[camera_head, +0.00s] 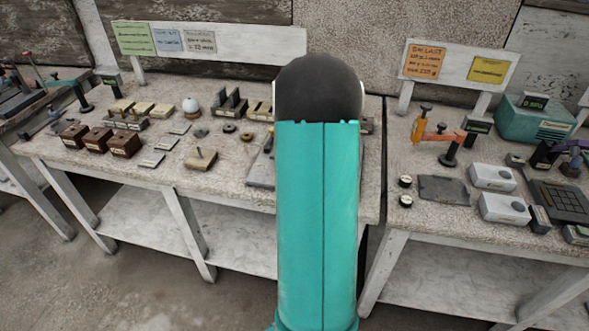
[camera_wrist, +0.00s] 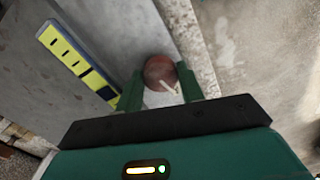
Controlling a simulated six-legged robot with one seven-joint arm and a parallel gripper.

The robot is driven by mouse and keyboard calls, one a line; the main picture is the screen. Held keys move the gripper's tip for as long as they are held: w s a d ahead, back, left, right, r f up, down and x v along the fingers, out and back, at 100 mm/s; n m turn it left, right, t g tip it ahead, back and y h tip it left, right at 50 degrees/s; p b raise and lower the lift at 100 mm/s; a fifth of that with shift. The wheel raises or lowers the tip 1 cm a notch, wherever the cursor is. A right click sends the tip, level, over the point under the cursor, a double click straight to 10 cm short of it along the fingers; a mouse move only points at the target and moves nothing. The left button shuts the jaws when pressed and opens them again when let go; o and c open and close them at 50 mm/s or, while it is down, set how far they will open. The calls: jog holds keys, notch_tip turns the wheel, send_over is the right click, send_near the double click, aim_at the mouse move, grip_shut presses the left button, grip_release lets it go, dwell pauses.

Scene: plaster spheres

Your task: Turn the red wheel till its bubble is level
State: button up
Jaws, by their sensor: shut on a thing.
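In the wrist view, the red wheel (camera_wrist: 158,70) is a round, dull red-brown knob with a pale mark across its lower part. My gripper (camera_wrist: 160,86) has one green finger on each side of it and is shut on it. A yellow strip with dark and pale markings (camera_wrist: 66,52) lies on the grey plate to the left. I cannot make out a bubble in it. In the head view my teal arm hides the gripper and the wheel.
In the head view, the left table (camera_head: 240,180) holds wooden blocks (camera_head: 98,139), a white dome (camera_head: 191,106) and several small parts. The right table (camera_head: 425,212) holds a teal box (camera_head: 535,120), white boxes and an orange-armed device (camera_head: 440,133). A gap separates the tables.

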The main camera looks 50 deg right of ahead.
jog(key=n, duration=0.6)
jog(key=shift+r, duration=0.1)
jog(key=n, duration=0.6)
jog(key=shift+w+d, duration=0.1)
dwell(0.4)
jog(key=o, duration=1)
notch_tip(320, 180, up, 14)
jog(key=shift+f, duration=0.15)
